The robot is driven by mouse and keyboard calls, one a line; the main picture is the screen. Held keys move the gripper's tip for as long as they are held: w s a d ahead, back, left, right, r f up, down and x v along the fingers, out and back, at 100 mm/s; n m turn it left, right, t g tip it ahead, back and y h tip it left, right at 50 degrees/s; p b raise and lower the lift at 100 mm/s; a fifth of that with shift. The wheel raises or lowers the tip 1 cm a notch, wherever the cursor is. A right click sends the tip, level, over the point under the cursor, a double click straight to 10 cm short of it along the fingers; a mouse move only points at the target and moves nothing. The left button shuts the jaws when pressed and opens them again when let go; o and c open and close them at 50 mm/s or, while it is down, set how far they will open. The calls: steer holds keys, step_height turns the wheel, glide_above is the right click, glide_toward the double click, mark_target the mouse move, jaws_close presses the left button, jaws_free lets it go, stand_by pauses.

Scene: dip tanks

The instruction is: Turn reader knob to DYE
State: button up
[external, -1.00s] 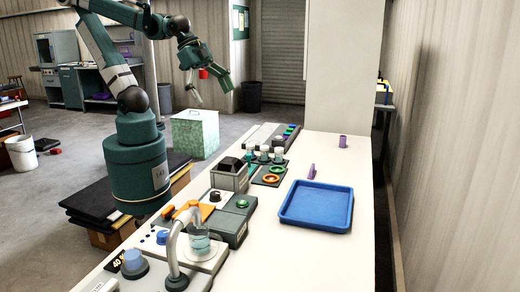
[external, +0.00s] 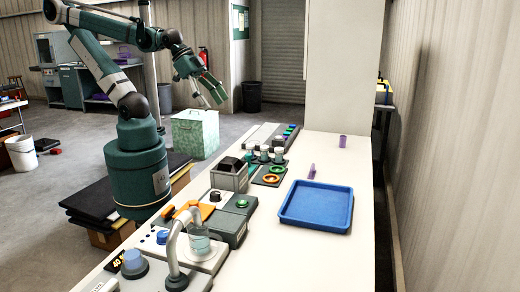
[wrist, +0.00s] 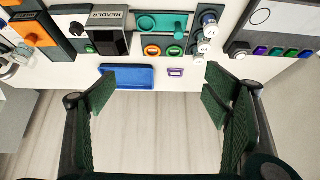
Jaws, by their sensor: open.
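The reader (external: 230,176) is a grey box with a dark top on the bench's left side. In the wrist view, its "READER" label (wrist: 107,15) appears upside down at the top. A small black knob (external: 215,196) sits on the panel beside it, and the knob also shows in the wrist view (wrist: 77,28). Its pointer setting and any DYE mark are too small to read. My gripper (external: 209,95) is open and empty, high above the floor beyond the reader and apart from the knob.
A curved grey spout (external: 178,245) and a glass beaker (external: 199,242) stand near the knob. White-capped bottles (external: 264,153) and coloured rings (external: 272,179) lie beyond the reader. A blue tray (external: 315,206) occupies the bench's right side. The bench's right front is clear.

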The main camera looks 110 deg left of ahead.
steer(key=shift+d, duration=0.1)
steer(key=c, duration=1.1)
steer(key=shift+w+d, duration=0.5)
steer(key=shift+w, duration=0.1)
steer(key=shift+c, duration=0.2)
steer(key=n+g+p, duration=0.3)
steer(key=g+p, duration=0.3)
steer(key=g, duration=0.1)
glide_above(215, 193)
steer(key=shift+a+f, duration=0.1)
steer(key=shift+f, duration=7.55)
steer(key=shift+f, duration=0.1)
steer(key=shift+f+b, duration=0.55)
steer(key=shift+f, duration=3.25)
